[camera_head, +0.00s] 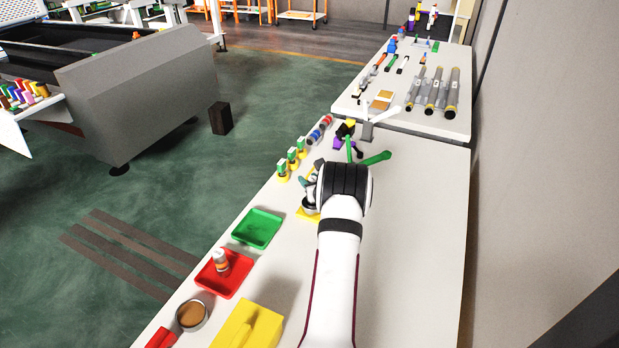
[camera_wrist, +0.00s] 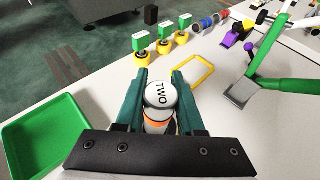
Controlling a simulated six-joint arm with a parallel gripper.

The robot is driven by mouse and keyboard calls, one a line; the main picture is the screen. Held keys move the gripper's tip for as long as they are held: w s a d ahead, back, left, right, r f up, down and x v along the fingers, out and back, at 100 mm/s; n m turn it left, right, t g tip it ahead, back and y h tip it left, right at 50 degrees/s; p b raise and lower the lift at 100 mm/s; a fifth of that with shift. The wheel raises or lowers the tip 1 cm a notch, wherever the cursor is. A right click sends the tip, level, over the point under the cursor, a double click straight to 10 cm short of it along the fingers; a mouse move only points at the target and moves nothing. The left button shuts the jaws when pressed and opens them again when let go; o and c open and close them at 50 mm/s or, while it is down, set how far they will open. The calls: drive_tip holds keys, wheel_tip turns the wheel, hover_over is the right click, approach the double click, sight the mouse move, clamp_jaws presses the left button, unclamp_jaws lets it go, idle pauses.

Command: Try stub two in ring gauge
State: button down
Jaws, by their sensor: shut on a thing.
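My gripper (camera_wrist: 160,98) has its teal fingers shut on stub two (camera_wrist: 160,96), a white round-topped cylinder marked TWO with an orange band lower down. The stub's lower end is hidden by the gripper's dark body. A yellow loop (camera_wrist: 196,76) lies on the table just beyond the fingers; it may be part of the ring gauge, but I cannot tell. In the head view my gripper (camera_head: 308,190) is low over the table, and a yellow piece (camera_head: 303,214) shows beneath it. Whether the stub touches a ring is hidden.
Several green blocks on yellow rolls (camera_wrist: 163,38) line the table edge. A green-armed stand (camera_wrist: 270,70) is to the right. The table's right side is clear.

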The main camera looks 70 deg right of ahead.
drive_tip(key=shift+f, duration=1.75)
idle(1.7)
drive_tip(key=shift+r, duration=3.05)
